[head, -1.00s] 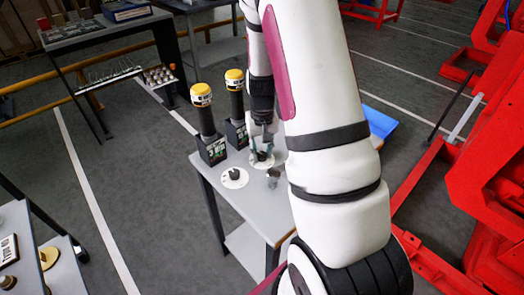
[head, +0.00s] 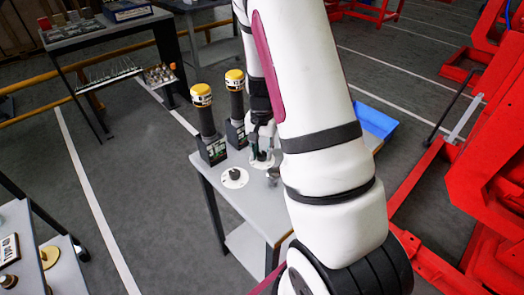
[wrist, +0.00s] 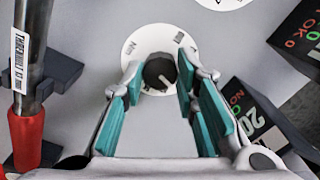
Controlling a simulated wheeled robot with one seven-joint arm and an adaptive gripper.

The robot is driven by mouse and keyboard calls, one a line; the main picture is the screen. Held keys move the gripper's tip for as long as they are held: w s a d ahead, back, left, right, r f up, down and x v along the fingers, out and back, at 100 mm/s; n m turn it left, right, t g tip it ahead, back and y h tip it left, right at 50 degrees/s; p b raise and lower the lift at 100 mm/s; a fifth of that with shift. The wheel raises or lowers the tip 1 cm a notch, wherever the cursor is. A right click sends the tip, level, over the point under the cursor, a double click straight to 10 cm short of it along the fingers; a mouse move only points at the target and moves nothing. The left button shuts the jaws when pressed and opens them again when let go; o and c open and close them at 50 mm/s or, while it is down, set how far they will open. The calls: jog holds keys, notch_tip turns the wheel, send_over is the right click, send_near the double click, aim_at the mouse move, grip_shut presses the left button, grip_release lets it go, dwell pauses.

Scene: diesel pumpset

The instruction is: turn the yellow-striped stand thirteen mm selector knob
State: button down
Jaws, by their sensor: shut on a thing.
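My gripper (wrist: 158,78) has its teal-padded fingers shut on the dark round selector knob (wrist: 158,74), one on each side. The knob sits in the middle of a white marked dial plate (wrist: 146,44), and a pale pointer mark shows at its lower right. In the head view my gripper (head: 262,150) points down at the farther dial plate (head: 262,163) on the grey table, and the knob there is largely hidden. Two black display stands with yellow-banded tops (head: 201,95) (head: 235,80) stand behind and left of the dials.
A second knob on a white dial (head: 234,177) is nearer the table's left edge. In the wrist view a labelled rod with a red collar (wrist: 28,130) stands at left and display boxes (wrist: 258,118) at right. A blue bin (head: 375,122) lies behind my arm.

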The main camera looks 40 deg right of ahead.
aim_at(262, 154)
jog(key=c, duration=1.3)
grip_release()
notch_tip(262, 154, up, 12)
